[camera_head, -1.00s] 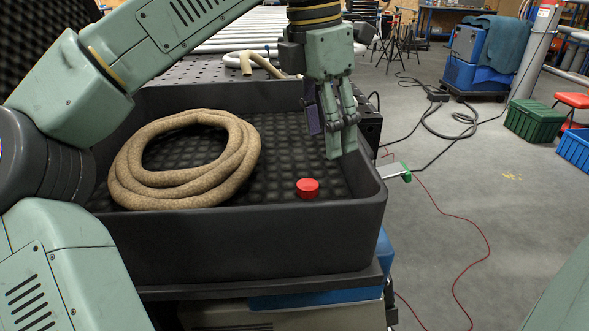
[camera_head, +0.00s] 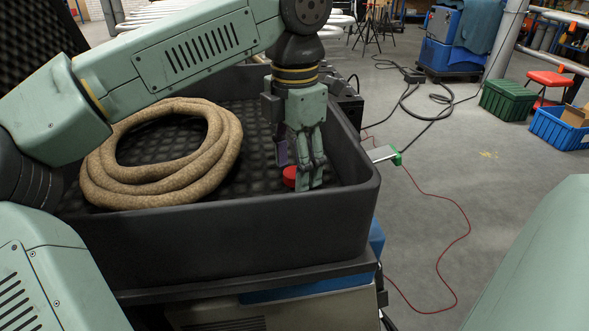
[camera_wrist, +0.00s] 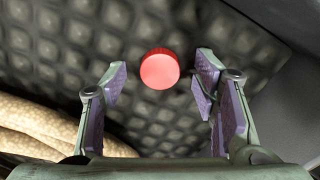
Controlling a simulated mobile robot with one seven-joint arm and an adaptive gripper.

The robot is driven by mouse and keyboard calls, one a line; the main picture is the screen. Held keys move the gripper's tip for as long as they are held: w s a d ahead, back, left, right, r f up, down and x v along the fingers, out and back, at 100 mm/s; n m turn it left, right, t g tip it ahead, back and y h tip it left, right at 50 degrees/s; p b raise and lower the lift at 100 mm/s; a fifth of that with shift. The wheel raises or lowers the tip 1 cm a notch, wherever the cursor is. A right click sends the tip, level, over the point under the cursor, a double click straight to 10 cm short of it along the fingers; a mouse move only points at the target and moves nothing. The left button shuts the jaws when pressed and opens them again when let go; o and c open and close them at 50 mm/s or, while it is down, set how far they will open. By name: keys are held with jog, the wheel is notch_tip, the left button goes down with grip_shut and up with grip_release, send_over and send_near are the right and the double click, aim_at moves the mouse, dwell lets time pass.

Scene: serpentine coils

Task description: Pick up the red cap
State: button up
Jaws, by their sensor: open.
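The red cap (camera_head: 290,177) lies on the dark dimpled foam lining of the black tray (camera_head: 240,238). In the head view my gripper (camera_head: 301,178) points down into the tray at the cap, and its fingers hide the cap's right part. In the wrist view the whole round cap (camera_wrist: 160,69) shows ahead, between the lines of the two spread fingers. My gripper (camera_wrist: 160,88) is open there, with a gap on each side of the cap. I see no finger touching it.
A coiled tan hose (camera_head: 160,190) lies in the tray left of the cap; it also shows at the wrist view's lower left (camera_wrist: 45,125). The tray's right wall (camera_head: 350,165) stands close to my gripper.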

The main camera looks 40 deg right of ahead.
jog(key=shift+f, duration=0.2)
jog(key=shift+c, duration=0.5)
jog(key=c, duration=1)
jog(key=shift+r, duration=0.1)
